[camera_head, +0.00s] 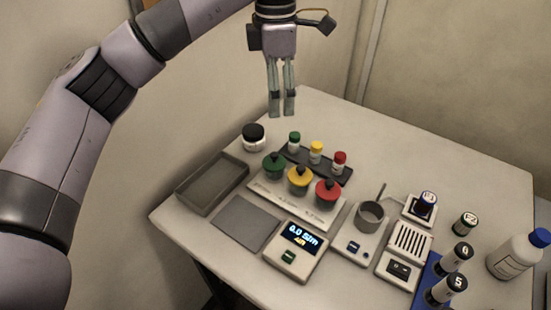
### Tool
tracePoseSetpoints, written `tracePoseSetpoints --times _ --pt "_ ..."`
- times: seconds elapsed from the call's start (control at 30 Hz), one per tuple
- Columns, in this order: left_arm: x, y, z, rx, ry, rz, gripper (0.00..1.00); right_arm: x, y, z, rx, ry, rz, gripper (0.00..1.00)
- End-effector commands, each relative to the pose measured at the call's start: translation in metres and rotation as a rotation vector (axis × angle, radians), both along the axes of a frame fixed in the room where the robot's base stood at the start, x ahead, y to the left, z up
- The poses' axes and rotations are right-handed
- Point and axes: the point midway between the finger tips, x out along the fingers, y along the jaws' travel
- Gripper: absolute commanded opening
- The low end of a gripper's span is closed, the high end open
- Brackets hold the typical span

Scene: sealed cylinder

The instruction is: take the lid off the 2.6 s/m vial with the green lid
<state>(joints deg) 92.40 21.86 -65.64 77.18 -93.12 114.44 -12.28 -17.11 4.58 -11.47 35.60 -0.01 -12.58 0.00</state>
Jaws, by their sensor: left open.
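A small white vial with a green lid (294,140) stands upright at the left end of a dark rack (327,170). Its label is too small to read. A wider green-topped container (274,165) with a dark knob sits in front of it on a pale base; I cannot read a value there either. My left gripper (282,107) hangs fingers down, above and behind the green-lidded vial, apart from it. It is open with a narrow gap and empty. My right gripper is not in view.
Vials with yellow (316,147) and red lids (340,157) share the rack. Yellow (300,176) and red containers (326,190) share the pale base. A black-lidded jar (253,137), grey tray (207,185) and meter reading 0.0 (297,249) stand nearby. A white bottle (518,256) stands right.

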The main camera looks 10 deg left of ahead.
Motion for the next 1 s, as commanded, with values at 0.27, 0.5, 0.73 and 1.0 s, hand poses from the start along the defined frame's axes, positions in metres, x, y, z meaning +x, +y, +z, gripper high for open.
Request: tracePoseSetpoints --times 0.27,0.5,0.73,1.0 --pt "-0.001 0.004 -0.041 0.017 0.005 0.004 0.7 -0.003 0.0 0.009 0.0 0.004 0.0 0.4" --pt "-0.001 0.004 -0.092 0.016 0.004 0.004 0.7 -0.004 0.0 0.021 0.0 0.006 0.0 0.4" --pt "-0.001 0.004 -0.117 0.014 0.002 0.003 0.7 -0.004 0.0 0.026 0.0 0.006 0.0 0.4" --pt "-0.001 0.006 -0.146 0.016 0.007 0.005 0.7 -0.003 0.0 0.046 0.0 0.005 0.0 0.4"
